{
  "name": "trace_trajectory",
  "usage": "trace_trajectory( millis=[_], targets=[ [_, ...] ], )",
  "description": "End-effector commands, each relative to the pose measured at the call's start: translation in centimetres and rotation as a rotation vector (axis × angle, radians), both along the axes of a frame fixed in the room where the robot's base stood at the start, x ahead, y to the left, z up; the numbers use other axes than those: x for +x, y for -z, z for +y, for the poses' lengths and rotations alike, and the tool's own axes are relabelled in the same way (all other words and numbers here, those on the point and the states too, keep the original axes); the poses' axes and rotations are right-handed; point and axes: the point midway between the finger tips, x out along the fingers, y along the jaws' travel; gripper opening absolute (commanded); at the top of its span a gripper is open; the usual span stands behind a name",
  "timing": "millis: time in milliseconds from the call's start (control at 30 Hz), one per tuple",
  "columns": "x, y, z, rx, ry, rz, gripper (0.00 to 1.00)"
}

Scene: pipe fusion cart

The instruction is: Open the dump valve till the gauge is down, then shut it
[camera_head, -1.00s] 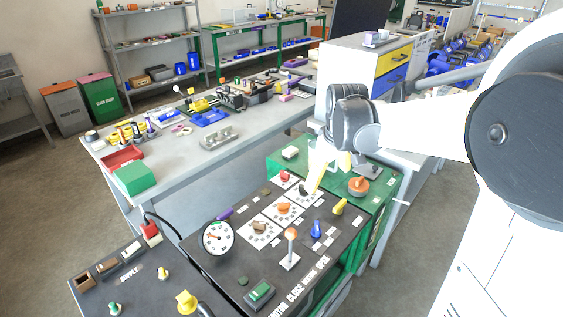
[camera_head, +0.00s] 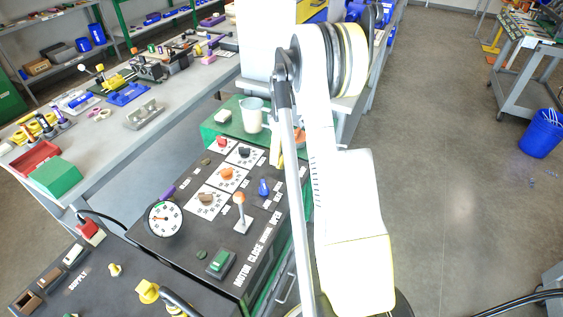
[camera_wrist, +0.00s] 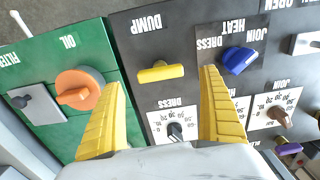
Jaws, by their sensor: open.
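The dump valve is a yellow bar handle (camera_wrist: 160,72) beside the DUMP label on the dark panel, lying nearly level across the wrist view. My gripper (camera_wrist: 162,80) is open, with one yellow finger to each side of the handle and nothing between them that I can see gripped. Whether the fingers reach down to the handle's height I cannot tell. In the head view my arm and gripper hide the handle. The round white gauge (camera_head: 163,219) is at the panel's left; its orange-red needle is too small to read exactly.
An orange OIL knob (camera_wrist: 80,90) on the green box and a blue handle (camera_wrist: 238,60) flank the dump valve. A black dial (camera_wrist: 175,130) is close below. An orange-topped lever (camera_head: 240,205) stands up from the panel. A pale jug (camera_head: 252,115) stands on the green box.

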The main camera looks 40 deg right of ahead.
Motion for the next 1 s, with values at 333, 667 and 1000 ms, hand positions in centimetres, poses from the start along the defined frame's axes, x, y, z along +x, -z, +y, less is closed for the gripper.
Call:
trace_trajectory(
  millis=[333,667,1000],
  targets=[
    [0.0,4.1,0.0,0.0,0.0,0.0,0.89],
    [0.0,4.1,0.0,0.0,0.0,0.0,0.71],
    [0.0,4.1,0.0,-0.001,0.005,0.0,0.36]
  ],
)
